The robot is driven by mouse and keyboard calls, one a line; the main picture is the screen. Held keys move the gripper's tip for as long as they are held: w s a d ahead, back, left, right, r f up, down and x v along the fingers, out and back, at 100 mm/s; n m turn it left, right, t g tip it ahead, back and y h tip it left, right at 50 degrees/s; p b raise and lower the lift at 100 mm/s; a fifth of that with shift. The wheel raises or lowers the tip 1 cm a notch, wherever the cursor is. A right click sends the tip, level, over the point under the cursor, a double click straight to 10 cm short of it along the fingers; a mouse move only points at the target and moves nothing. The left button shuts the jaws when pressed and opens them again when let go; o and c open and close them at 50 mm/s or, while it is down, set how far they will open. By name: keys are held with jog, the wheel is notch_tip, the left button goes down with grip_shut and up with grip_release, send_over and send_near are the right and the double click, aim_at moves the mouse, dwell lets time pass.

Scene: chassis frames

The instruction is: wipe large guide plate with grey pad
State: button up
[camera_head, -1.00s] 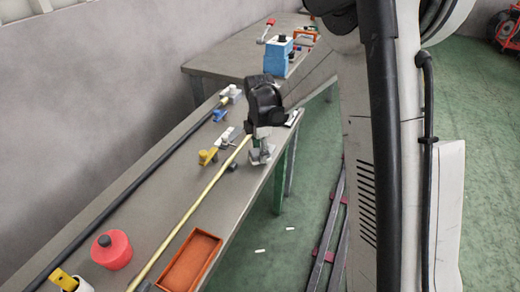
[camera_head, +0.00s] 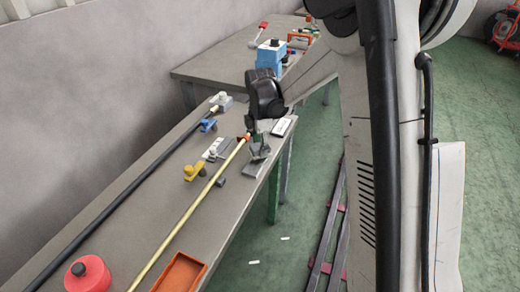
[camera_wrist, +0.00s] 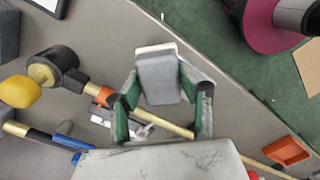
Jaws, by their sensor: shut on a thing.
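My gripper (camera_head: 260,150) is over the bench's right edge, seen from behind its dark body. In the wrist view my gripper (camera_wrist: 161,85) has its green and grey fingers on both sides of a grey pad (camera_wrist: 160,78), shut on it. The pad's far edge looks paler. In the head view a flat grey piece (camera_head: 254,169) shows under the fingers; whether it is the pad or a plate beneath, I cannot tell. A pale, dark-edged plate (camera_head: 284,127) lies just beyond on the bench edge. Which piece is the large guide plate is unclear.
A long-handled hammer (camera_wrist: 68,68) lies beside my gripper. A yellow piece (camera_head: 194,172), white-knobbed piece (camera_head: 215,149), red pot (camera_head: 88,275) and orange tray (camera_head: 180,272) share the bench (camera_head: 140,195). Green floor (camera_head: 305,210) lies to the right.

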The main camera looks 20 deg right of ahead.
jog(key=r, duration=0.2)
jog(key=shift+s+a+r+p, duration=0.2)
jog(key=shift+s+r+p, duration=0.05)
jog(key=shift+r+p, duration=1.35)
jog(key=shift+r, duration=1.1)
jog(key=shift+w+p, duration=0.2)
jog(key=shift+p, duration=0.3)
